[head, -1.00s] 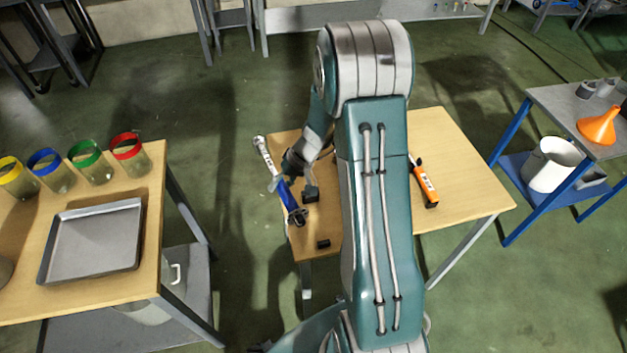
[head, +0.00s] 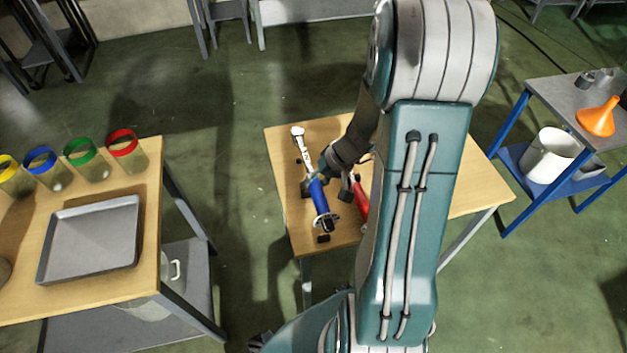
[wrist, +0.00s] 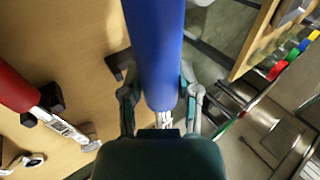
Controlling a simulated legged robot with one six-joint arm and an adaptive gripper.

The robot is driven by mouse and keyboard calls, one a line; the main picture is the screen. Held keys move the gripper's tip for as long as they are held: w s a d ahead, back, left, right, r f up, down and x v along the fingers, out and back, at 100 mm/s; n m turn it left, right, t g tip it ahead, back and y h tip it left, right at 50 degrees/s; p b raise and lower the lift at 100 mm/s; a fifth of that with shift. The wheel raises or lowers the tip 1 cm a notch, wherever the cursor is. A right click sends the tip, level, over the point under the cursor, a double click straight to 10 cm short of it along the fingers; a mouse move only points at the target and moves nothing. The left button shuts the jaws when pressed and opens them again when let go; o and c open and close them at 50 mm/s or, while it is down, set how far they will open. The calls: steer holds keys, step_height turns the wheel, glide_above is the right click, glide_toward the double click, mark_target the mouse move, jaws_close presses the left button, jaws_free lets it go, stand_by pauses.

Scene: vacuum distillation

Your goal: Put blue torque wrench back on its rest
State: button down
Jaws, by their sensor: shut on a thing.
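The blue torque wrench (head: 318,196) has a blue handle and a bright metal shaft. It is over the left part of the wooden table (head: 284,150), lying lengthwise, head end away from me. My gripper (head: 318,176) is shut on it; in the wrist view my gripper (wrist: 160,112) has one finger on each side of the wrench, by the near end of the blue handle (wrist: 155,45). Black rest blocks (head: 324,238) sit on the table close to the wrench; one shows left of the handle in the wrist view (wrist: 121,64). I cannot tell whether the wrench touches them.
A red wrench (head: 361,203) lies to the right, partly hidden by my arm; it also shows in the wrist view (wrist: 15,92). A left table holds a grey tray (head: 90,240) and several colour-rimmed jars. A blue-framed cart with an orange funnel (head: 598,117) stands right.

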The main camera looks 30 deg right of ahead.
steer(key=shift+f, duration=4.05)
steer(key=shift+c, duration=1.2)
jaws_free()
steer(key=shift+s, duration=0.1)
steer(key=v, duration=1.1)
steer(key=shift+d+r, duration=0.2)
steer(key=shift+r, duration=0.15)
